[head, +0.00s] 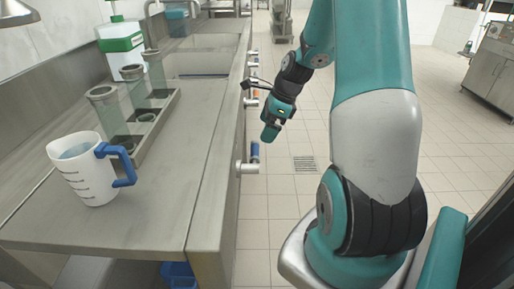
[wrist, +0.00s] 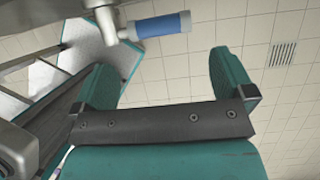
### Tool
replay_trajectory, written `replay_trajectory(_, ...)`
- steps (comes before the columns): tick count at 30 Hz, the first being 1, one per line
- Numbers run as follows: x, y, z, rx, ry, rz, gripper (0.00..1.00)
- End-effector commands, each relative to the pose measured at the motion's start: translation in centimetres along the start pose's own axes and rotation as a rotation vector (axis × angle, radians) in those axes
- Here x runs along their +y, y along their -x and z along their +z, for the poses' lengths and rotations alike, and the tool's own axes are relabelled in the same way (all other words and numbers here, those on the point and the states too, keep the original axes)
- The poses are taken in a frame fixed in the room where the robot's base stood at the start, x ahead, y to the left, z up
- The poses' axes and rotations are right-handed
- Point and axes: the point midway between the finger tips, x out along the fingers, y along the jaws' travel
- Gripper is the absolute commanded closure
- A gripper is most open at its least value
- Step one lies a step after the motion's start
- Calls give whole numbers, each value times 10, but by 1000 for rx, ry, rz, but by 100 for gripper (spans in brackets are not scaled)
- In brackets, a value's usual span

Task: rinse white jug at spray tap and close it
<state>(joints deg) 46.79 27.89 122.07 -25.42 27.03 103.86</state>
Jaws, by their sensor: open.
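The white jug (head: 84,178) stands upright at the near left of the steel counter, with its blue handle to the right. Its inside looks bluish; I cannot tell whether it holds liquid. A blue-handled valve (head: 255,152) sticks out from the counter's front edge. It also shows in the wrist view (wrist: 160,27), beyond my open fingers. My gripper (head: 270,133) hangs over the floor beside the counter, near the valves and apart from the jug. In the wrist view my gripper (wrist: 165,75) is open and empty. I cannot pick out the spray tap for certain.
Tall clear cylinders stand in a rack (head: 140,140) behind the jug. A green and white container (head: 122,45) and sink basins (head: 200,63) lie farther back. An orange-marked valve (head: 256,93) is farther along the edge. Tiled floor right of the counter is clear around a drain (head: 305,163).

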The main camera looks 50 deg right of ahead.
Motion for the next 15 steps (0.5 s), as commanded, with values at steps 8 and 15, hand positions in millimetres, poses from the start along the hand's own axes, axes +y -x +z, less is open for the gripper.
replay_trajectory(8, 1, -57, 0, 1, 1, 4, 0)
replay_trajectory(15, 0, -82, 0, 0, 1, 1, 0)
